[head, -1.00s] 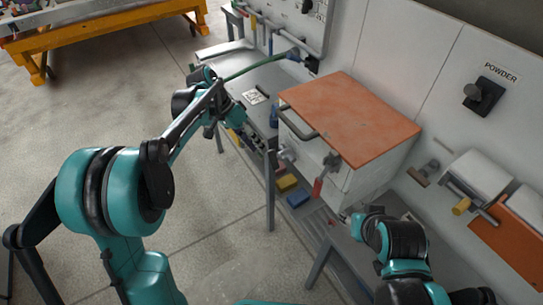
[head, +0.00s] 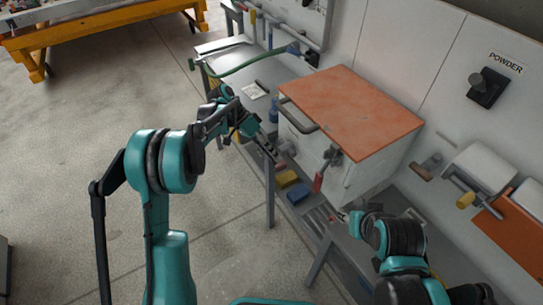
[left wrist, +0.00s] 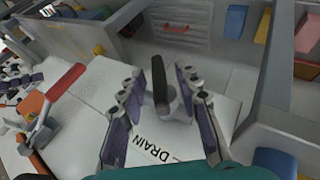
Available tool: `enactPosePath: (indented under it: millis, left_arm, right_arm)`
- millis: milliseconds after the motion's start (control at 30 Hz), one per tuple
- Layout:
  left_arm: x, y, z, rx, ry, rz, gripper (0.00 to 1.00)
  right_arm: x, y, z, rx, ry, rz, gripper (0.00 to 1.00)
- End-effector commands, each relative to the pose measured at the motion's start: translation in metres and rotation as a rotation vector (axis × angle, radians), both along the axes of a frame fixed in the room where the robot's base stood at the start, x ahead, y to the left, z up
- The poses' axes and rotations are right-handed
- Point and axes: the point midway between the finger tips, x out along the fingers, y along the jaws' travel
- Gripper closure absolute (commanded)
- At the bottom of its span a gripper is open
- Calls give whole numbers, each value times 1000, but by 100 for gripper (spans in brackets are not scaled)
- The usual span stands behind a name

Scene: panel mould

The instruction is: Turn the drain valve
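The drain valve has a dark lever (left wrist: 160,88) on a pale grey body, beside the printed word DRAIN on a light panel in the left wrist view. My left gripper (left wrist: 160,76) is open, with one finger on each side of the lever. Gaps show between the fingers and the lever, so it is not gripped. In the head view my left gripper (head: 274,157) is at the front of the orange-topped white cabinet (head: 352,108), and the valve is mostly hidden by it. My right gripper (head: 338,217) is low in front of the cabinet; its fingers are too small to judge.
A red-handled lever (head: 318,182) is on the cabinet front and also shows in the left wrist view (left wrist: 66,86). A bar handle (head: 296,113) sticks out above. Yellow (head: 287,178) and blue (head: 298,194) blocks lie below.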

Motion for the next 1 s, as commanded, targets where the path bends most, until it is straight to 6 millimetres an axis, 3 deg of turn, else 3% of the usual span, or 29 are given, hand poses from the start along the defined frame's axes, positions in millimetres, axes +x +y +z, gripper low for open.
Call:
enactPosePath:
  millis: [267, 400, 667, 1000]
  left_arm:
    - [-1, -2, -1, 0, 0, 0, 67]
    - [-1, -2, -1, 0, 0, 0, 100]
    - [1, -1, -2, -12, 17, 1, 100]
    - [1, -1, -3, -142, 194, 2, 100]
  right_arm:
    - [0, 0, 0, 0, 0, 0, 60]
    - [0, 0, 0, 0, 0, 0, 60]
    - [0, 0, -1, 0, 0, 0, 60]
    - [0, 0, -6, 0, 0, 0, 60]
